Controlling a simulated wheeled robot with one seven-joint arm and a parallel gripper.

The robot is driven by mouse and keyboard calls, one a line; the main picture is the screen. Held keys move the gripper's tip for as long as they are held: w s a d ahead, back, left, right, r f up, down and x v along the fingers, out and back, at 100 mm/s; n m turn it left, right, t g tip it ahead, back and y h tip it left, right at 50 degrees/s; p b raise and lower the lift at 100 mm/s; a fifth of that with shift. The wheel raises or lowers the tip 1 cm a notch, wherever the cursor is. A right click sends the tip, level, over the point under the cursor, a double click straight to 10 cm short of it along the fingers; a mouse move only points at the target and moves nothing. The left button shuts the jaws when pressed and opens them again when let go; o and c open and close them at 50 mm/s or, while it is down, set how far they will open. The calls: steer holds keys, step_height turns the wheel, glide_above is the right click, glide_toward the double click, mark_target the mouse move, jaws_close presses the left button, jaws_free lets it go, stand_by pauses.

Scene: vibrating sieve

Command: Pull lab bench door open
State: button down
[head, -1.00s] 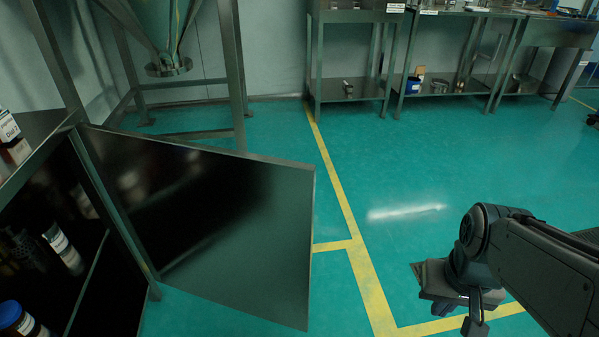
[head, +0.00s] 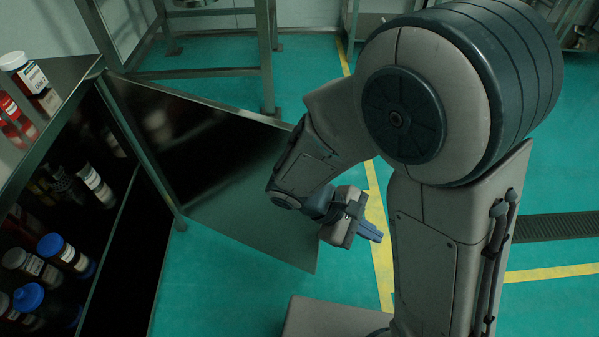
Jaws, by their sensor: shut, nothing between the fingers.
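The lab bench door (head: 205,165) is a dark metal panel hinged at the bench's right front post. It stands swung wide open, out to the right of the bench (head: 88,78). My gripper (head: 372,233) is shut and empty, just right of the door's free edge. Its fingers point right, away from the door. My forearm passes in front of the door's outer part and hides some of its edge. I cannot tell whether the arm touches the door.
The open bench holds several bottles on its shelves, some with blue caps (head: 50,245). A white-capped bottle (head: 28,75) stands on top. A metal frame (head: 266,60) stands behind the door. Green floor with yellow lines is clear around my gripper. A dark floor grate (head: 555,227) lies at right.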

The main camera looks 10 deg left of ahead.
steer(key=s+a+f+n+t+y+p, duration=0.1)
steer(key=s+a+n+t+y+p, duration=0.2)
steer(key=a+n+t, duration=0.65)
steer(key=s+a+f+n+t+y+p, duration=0.1)
steer(key=s+a+n+t+y+p, duration=0.25)
steer(key=a+n+t, duration=0.55)
steer(key=w+d+g, duration=0.1)
steer(key=w, duration=1.3)
steer(key=shift+w+d+r+n, duration=0.15)
steer(key=shift+d+n, duration=0.2)
steer(key=shift+n, duration=0.1)
